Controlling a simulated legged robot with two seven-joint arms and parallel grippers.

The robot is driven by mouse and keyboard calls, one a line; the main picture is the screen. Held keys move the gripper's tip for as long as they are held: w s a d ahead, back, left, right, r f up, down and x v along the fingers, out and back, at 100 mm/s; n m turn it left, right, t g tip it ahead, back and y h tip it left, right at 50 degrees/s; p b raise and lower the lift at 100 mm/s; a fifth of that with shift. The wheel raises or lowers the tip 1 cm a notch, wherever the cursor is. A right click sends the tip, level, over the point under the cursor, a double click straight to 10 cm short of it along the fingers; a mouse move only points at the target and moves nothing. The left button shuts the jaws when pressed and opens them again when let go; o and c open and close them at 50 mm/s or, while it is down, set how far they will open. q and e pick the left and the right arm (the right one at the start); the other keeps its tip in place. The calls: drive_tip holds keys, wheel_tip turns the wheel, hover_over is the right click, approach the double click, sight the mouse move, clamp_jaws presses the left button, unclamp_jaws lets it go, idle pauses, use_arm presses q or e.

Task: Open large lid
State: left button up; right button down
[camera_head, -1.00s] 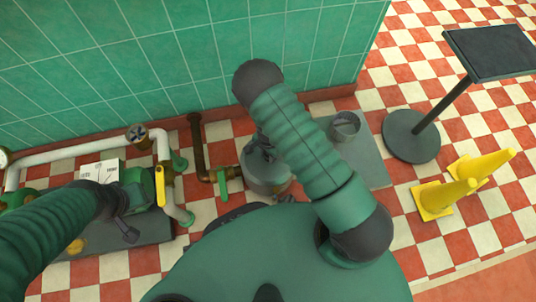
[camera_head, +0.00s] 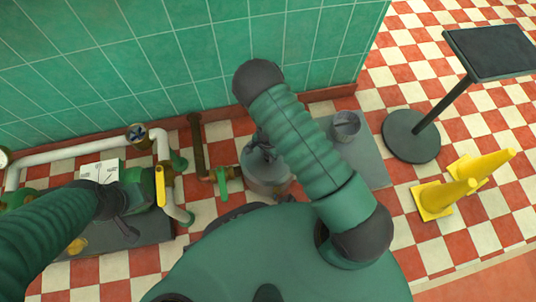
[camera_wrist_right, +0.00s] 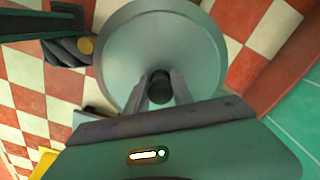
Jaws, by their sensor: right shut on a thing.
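The large lid (camera_wrist_right: 160,45) is a round grey-green metal disc with a dark knob (camera_wrist_right: 160,88), seen from above in the right wrist view. My right gripper (camera_wrist_right: 161,92) is shut on the knob, one finger on each side. In the head view the large vessel (camera_head: 266,181) stands on the floor by the wall, and my right gripper (camera_head: 262,146) is at its top, partly hidden by my arm. I cannot tell whether the lid touches the rim. My left gripper (camera_head: 127,230) is at the left, away from the vessel, its fingers too small to read.
A smaller metal vessel (camera_head: 346,125) stands right of the large one on a grey plate (camera_head: 374,158). White pipes (camera_head: 75,148) and a yellow valve handle (camera_head: 160,185) are at the left. A black stand (camera_head: 411,136) and yellow cones (camera_head: 440,197) are at the right. A green tiled wall (camera_head: 170,60) closes the back.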

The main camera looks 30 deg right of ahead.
drive_tip(key=shift+d, duration=0.1)
drive_tip(key=shift+s+d+n, duration=0.1)
drive_tip(key=shift+d+n, duration=0.7)
drive_tip(key=d+n+p, duration=0.2)
drive_tip(key=d+n, duration=0.2)
drive_tip(key=shift+d+r, duration=0.1)
drive_tip(key=shift+d, duration=0.25)
drive_tip(key=w+d+n+b, duration=0.3)
drive_tip(key=w+d+n, duration=0.6)
drive_tip(key=w+n, duration=0.3)
drive_tip(key=shift+d+n+b, duration=0.3)
drive_tip(key=shift+n, duration=1.4)
drive_tip(key=shift+w, duration=0.1)
